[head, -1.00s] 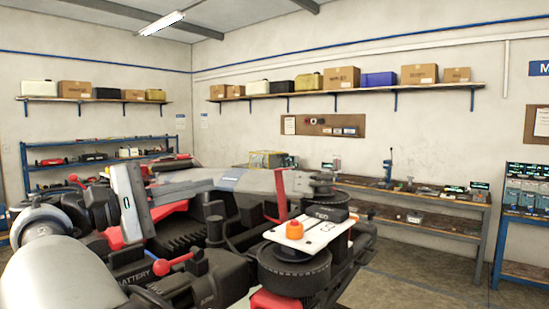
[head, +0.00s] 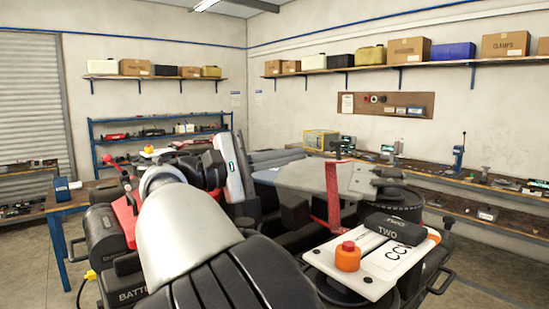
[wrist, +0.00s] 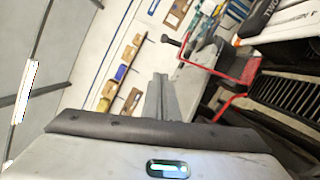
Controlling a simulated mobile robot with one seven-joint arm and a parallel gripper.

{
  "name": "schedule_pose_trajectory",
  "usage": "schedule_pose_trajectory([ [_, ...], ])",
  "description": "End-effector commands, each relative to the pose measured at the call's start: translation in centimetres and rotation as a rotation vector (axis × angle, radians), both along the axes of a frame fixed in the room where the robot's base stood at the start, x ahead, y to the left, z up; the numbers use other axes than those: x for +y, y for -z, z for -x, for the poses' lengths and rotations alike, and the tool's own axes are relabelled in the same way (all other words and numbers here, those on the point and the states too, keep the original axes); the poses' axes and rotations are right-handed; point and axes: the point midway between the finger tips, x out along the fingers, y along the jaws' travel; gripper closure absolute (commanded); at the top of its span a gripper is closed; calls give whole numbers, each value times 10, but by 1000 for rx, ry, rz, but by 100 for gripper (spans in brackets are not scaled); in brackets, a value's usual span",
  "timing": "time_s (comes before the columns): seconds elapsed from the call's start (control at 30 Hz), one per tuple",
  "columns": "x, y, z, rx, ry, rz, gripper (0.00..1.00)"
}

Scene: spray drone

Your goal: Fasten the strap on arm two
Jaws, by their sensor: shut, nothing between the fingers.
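The drone's arm two is a grey folded boom (head: 310,177) ending in a dark rotor hub. A black block marked TWO (head: 393,229) sits on a white plate with an orange knob (head: 347,257). A red strap (head: 333,198) stands upright at the side of the boom. In the wrist view the red strap (wrist: 215,68) is bent, with a dark knob at one end; I cannot tell whether it is latched. My gripper (wrist: 160,85) is shut and empty, with the strap ahead and to the right in that view. In the head view my wrist is left of the strap, apart from it.
The drone's black body and battery (head: 105,245) fill the lower left around my arm. A workbench (head: 470,185) with tools runs along the right wall. Shelves with boxes (head: 420,50) hang above. A blue-legged table (head: 62,205) stands at left. Floor shows at lower right.

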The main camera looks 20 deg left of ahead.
Motion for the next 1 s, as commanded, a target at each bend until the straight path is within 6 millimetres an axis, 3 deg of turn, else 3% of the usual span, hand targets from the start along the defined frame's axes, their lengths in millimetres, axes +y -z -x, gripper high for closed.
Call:
schedule_pose_trajectory([
  [0.17,-27,-4,-27,1,3,-1,100],
  [0.4,-52,-16,-11,0,-1,-2,100],
  [1.0,-59,-18,-8,-6,0,-9,100],
])
